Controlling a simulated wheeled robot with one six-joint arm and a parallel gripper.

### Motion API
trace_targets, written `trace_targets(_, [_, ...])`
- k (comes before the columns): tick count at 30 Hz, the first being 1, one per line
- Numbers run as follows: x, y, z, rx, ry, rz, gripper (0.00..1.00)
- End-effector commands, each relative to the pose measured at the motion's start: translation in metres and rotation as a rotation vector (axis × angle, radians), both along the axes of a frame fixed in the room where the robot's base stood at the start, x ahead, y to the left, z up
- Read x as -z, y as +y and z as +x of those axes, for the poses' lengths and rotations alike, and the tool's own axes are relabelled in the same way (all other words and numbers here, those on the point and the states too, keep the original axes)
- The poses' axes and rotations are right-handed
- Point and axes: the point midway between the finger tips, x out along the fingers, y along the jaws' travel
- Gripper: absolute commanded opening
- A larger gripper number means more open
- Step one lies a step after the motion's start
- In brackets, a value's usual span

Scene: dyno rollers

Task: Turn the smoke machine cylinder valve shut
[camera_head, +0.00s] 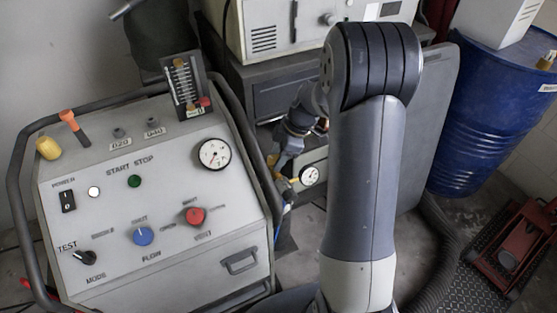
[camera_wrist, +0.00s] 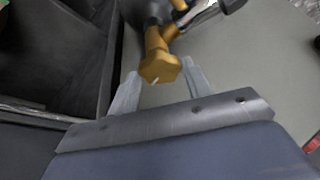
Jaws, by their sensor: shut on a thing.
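The brass-coloured cylinder valve (camera_wrist: 160,68) shows at the top middle of the wrist view, with a faceted end and a small pale mark on it. My gripper (camera_wrist: 159,72) is shut on it, with one pale finger on each side. Dark fittings at the top edge partly cover the valve's far part. In the head view my arm hides much of this area. A small round gauge (camera_head: 310,175) shows beside my wrist, low behind the console. The valve itself is hard to make out there.
A grey control console (camera_head: 120,190) with a tube frame stands at the left. A dark cabinet (camera_head: 275,98) carries a pale machine (camera_head: 270,30) behind my arm. A blue drum (camera_head: 495,115) and red floor jack (camera_head: 525,240) stand at the right. A ribbed hose (camera_head: 440,245) lies nearby.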

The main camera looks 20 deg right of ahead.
Motion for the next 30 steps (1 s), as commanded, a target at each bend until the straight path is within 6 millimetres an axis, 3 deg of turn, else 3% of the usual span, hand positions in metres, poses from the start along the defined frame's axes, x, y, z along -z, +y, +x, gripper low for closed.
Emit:
trace_targets(15, [0.001,0.0016,-0.0035,0.346,-0.001,0.001,0.24])
trace_targets(30, [-0.0006,0.0018,-0.0036,0.416,-0.001,0.001,0.24])
